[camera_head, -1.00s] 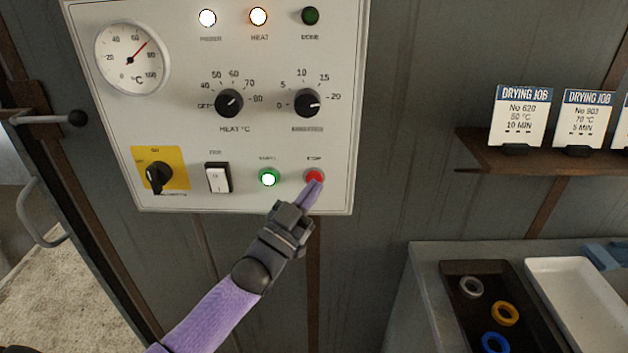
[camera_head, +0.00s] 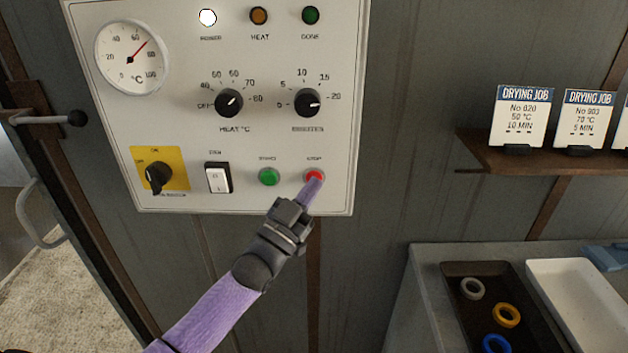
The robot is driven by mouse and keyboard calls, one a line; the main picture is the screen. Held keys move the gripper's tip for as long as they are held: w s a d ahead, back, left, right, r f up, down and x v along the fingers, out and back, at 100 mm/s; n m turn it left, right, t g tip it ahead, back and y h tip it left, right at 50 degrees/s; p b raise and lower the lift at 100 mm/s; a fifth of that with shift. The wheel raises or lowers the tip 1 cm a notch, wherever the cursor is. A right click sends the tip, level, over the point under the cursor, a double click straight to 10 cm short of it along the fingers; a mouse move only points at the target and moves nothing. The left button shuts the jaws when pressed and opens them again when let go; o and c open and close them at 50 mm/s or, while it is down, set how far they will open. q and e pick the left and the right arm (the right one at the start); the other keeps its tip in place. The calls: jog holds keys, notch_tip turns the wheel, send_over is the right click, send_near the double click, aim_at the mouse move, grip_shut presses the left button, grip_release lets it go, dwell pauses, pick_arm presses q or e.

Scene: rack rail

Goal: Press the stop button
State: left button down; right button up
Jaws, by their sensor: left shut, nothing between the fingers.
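The red stop button (camera_head: 313,175) sits at the lower right of the white control panel (camera_head: 270,135), under a "STOP" label. My left gripper (camera_head: 315,187) is shut and empty. Its fingertips overlap the lower part of the stop button and appear to touch it. The green start button (camera_head: 268,177) beside it is unlit. The heat lamp (camera_head: 259,16) is dark amber, the power lamp (camera_head: 207,18) is lit white, and the done lamp (camera_head: 310,16) is dark. My right gripper is out of view.
The panel also carries a gauge (camera_head: 132,57), a heat knob (camera_head: 229,103), a minutes knob (camera_head: 307,103), a rocker switch (camera_head: 218,178) and a black rotary switch (camera_head: 158,177). Job cards (camera_head: 521,117) stand on a shelf at right. Below are a dark tray (camera_head: 455,292) with rings and a white tray (camera_head: 575,310).

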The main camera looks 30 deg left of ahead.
pick_arm(q)
jog(key=shift+s, duration=0.1)
jog(key=shift+s+d+p, duration=0.45)
jog(key=shift+s+p, duration=0.2)
jog(key=shift+p, duration=0.05)
jog(key=shift+s+d+p, duration=0.45)
jog(key=shift+s+p, duration=0.1)
jog(key=shift+s, duration=0.15)
jog(key=shift+s+d+p, duration=0.4)
jog(key=shift+s+p, duration=0.15)
jog(key=shift+s, duration=0.15)
jog(key=shift+s+d+p, duration=0.45)
jog(key=shift+s+p, duration=0.1)
jog(key=shift+s, duration=0.15)
